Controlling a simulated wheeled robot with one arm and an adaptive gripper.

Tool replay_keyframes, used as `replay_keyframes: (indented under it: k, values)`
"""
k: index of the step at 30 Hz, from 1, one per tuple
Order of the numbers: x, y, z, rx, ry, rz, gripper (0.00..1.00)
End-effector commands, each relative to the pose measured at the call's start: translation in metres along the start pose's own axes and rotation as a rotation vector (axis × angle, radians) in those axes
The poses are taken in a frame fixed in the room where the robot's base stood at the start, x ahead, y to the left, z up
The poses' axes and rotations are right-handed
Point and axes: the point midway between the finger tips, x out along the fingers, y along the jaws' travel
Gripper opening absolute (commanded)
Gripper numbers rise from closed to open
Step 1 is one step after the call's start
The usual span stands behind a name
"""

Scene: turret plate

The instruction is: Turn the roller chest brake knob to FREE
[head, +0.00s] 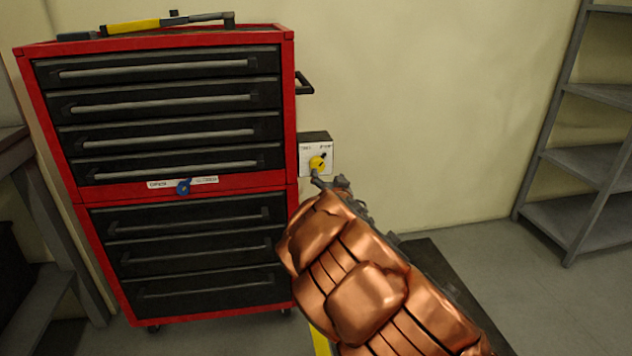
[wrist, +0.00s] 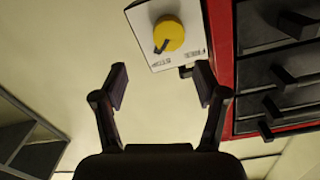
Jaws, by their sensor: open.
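The brake knob (head: 317,163) is yellow and round with a dark pointer. It sits on a white-faced box (head: 329,164) at the right side of the red and black roller chest (head: 292,110). The knob (wrist: 169,34) also shows at the top of the wrist view, on the white plate (wrist: 188,53). There its pointer aims lower left, toward the word that reads as STOP; the other word, at right, looks like FREE. My gripper (wrist: 161,83) is open and empty, its fingers apart and short of the knob. In the head view my gripper (head: 325,183) is just below the knob.
A blue knob (head: 183,187) with an OPEN/CLOSED-like label is on the chest front. A black side handle (head: 304,84) juts out above the box. A yellow and black tool (head: 150,23) lies on top. Grey shelves (head: 585,165) stand at right; the wall between is bare.

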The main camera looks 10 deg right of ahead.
Motion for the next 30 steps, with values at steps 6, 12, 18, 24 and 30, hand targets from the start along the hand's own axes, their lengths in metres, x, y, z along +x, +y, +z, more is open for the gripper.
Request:
replay_keyframes:
  k: [6, 12, 18, 24, 30]
  values:
    - [0.008, -0.01, 0.012, 0.017, 0.022, -0.052, 0.72]
    - [0.021, -0.01, 0.011, 0.016, 0.023, -0.051, 0.72]
    - [0.038, -0.01, 0.012, 0.016, 0.02, -0.048, 0.72]
    - [0.055, -0.011, 0.011, 0.014, 0.021, -0.049, 0.72]
    - [0.07, -0.013, 0.011, 0.016, 0.022, -0.05, 0.72]
